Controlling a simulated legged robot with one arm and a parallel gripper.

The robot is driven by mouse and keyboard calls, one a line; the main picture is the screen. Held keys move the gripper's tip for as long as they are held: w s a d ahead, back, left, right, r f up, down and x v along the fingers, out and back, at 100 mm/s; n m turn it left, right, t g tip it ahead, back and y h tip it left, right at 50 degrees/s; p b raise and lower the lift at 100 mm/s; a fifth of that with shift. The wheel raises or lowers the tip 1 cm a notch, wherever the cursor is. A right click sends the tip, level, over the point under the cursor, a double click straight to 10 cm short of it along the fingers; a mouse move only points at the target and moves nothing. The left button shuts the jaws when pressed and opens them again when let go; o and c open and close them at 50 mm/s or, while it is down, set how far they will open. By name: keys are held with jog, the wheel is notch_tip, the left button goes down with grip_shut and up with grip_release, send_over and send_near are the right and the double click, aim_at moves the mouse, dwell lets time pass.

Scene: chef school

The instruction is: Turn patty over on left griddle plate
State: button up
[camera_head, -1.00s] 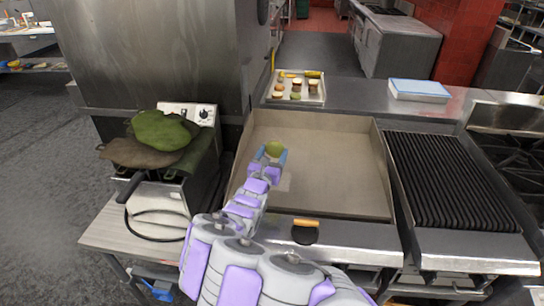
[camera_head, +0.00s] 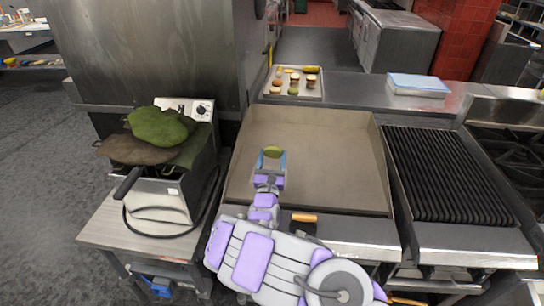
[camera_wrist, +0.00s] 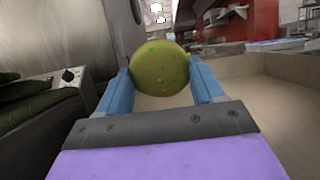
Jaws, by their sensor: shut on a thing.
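A round green patty (camera_wrist: 160,68) is pinched between the two blue fingers of my gripper (camera_wrist: 160,85) in the wrist view. Its broad speckled face is turned toward the wrist camera. In the head view the patty (camera_head: 272,152) shows at the tip of my gripper (camera_head: 270,162), over the left part of the flat griddle plate (camera_head: 325,165). I cannot tell whether the patty touches the plate. My arm hides the plate's front left part.
A tray (camera_head: 310,94) with several food pieces stands behind the griddle. A ribbed grill (camera_head: 450,175) is at the right. A fryer (camera_head: 160,195) with green and brown cloth-like items (camera_head: 160,128) stands at the left. The rest of the plate is bare.

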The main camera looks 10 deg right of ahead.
jog(key=o, duration=1.2)
jog(key=shift+c, duration=0.2)
jog(key=shift+s, duration=0.1)
jog(key=shift+s+a+r+p, duration=0.2)
jog(key=shift+s+p, duration=0.3)
jog(key=shift+p, duration=0.3)
jog(key=s+a+p, duration=0.2)
jog(key=s+p, duration=0.5)
jog(key=p, duration=0.1)
jog(key=shift+s+a, duration=0.2)
jog(key=shift+s, duration=0.15)
jog(key=shift+r, duration=0.1)
